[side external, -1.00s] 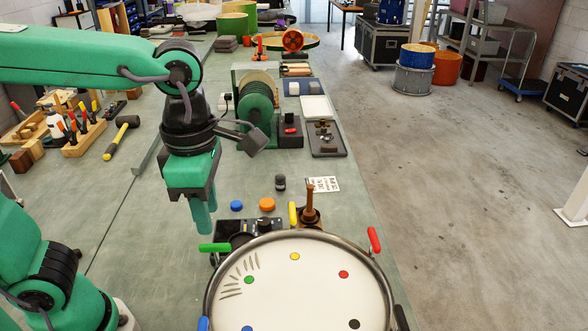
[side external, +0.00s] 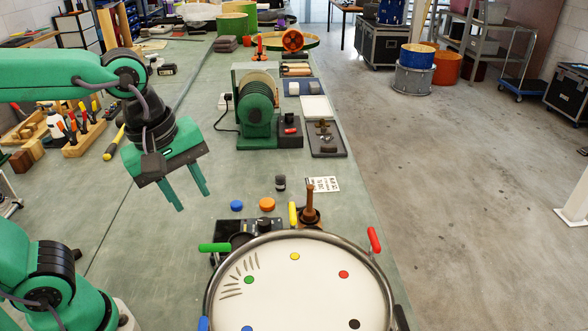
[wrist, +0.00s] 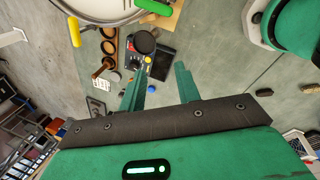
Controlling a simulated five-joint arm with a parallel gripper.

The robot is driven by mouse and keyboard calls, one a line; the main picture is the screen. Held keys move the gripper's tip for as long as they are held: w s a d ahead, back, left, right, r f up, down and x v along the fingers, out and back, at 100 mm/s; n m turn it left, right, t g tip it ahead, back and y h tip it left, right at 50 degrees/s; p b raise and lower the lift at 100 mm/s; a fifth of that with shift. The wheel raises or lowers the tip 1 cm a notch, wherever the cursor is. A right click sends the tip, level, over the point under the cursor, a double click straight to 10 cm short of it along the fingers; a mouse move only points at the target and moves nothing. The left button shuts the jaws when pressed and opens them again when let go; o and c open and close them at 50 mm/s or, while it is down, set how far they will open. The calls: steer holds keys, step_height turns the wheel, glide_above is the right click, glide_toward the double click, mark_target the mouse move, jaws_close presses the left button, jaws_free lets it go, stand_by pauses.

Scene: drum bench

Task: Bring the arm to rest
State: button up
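My gripper (side external: 191,196) is green with two finger plates and hangs above the bench (side external: 150,240), left of the drum. Its fingers are apart with nothing between them. It also shows in the wrist view (wrist: 160,85), where the two fingers stand apart and empty. The drum (side external: 300,285) lies at the front of the bench with coloured dots on its pale head and coloured handles around its rim.
A green grinder-like machine (side external: 256,108) stands behind my gripper to the right. A blue cap (side external: 236,205) and an orange cap (side external: 267,204) lie behind the drum. A wooden tool rack (side external: 84,138) is at the left. Bare bench surrounds the space below my gripper.

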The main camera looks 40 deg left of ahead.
steer(key=a+f+m+t, duration=0.1)
steer(key=a+m+t, duration=0.2)
steer(key=a+m, duration=0.4)
steer(key=s+m, duration=0.1)
steer(key=m, duration=0.6)
steer(key=shift+a+f+m+y, duration=0.15)
steer(key=shift+f+m+y, duration=0.05)
steer(key=shift+m+y, duration=0.2)
steer(key=shift+w, duration=0.1)
stand_by(1.2)
